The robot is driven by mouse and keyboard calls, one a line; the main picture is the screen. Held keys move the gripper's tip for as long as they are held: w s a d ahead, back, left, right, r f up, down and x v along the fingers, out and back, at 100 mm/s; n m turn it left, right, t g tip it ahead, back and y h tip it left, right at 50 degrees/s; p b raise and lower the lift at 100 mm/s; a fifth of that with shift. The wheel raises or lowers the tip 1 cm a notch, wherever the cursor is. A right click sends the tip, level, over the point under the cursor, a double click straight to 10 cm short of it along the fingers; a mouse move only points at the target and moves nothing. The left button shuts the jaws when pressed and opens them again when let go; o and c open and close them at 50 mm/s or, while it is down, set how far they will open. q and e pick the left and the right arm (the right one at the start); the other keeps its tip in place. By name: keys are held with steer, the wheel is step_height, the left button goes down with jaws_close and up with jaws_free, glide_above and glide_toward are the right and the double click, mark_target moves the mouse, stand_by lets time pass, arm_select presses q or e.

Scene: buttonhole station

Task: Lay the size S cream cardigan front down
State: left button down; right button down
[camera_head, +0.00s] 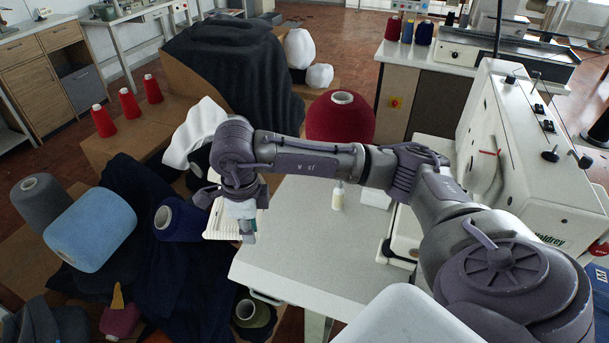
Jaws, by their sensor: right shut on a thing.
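My right arm reaches from the lower right across the pale sewing table (300,240) to its left edge. My right gripper (246,228) points down there and is shut. A cream ribbed piece (220,222), which looks like the cream cardigan, shows right beside its fingers at the table's left edge. The gripper and wrist hide part of it, so I cannot tell which side faces up or read a size. My left gripper is not in view.
A small pale bottle (338,195) stands on the table behind my forearm. The white buttonhole machine (510,150) stands at the right. Yarn cones, including a blue one (90,225), and dark cloth crowd the left. The front middle of the table is clear.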

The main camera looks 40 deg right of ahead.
steer(key=f+m, duration=0.1)
steer(key=m, duration=0.2)
steer(key=w+d+f+m+b, duration=0.1)
steer(key=m, duration=0.2)
steer(key=w+f+m+b, duration=0.1)
steer(key=m, duration=0.2)
steer(key=shift+w+d+f, duration=0.1)
steer(key=shift+d+f, duration=0.2)
steer(key=shift+d, duration=0.05)
steer(key=f+m, duration=0.1)
steer(key=m, duration=0.3)
glide_above(261, 261)
step_height(261, 261, down, 6)
steer(key=shift+a+f, duration=0.1)
step_height(261, 261, down, 3)
steer(key=shift+f+p, duration=0.2)
steer(key=shift+p, duration=0.25)
steer(key=shift+f, duration=0.35)
steer(key=c, duration=1.1)
jaws_free()
steer(key=shift+f, duration=0.1)
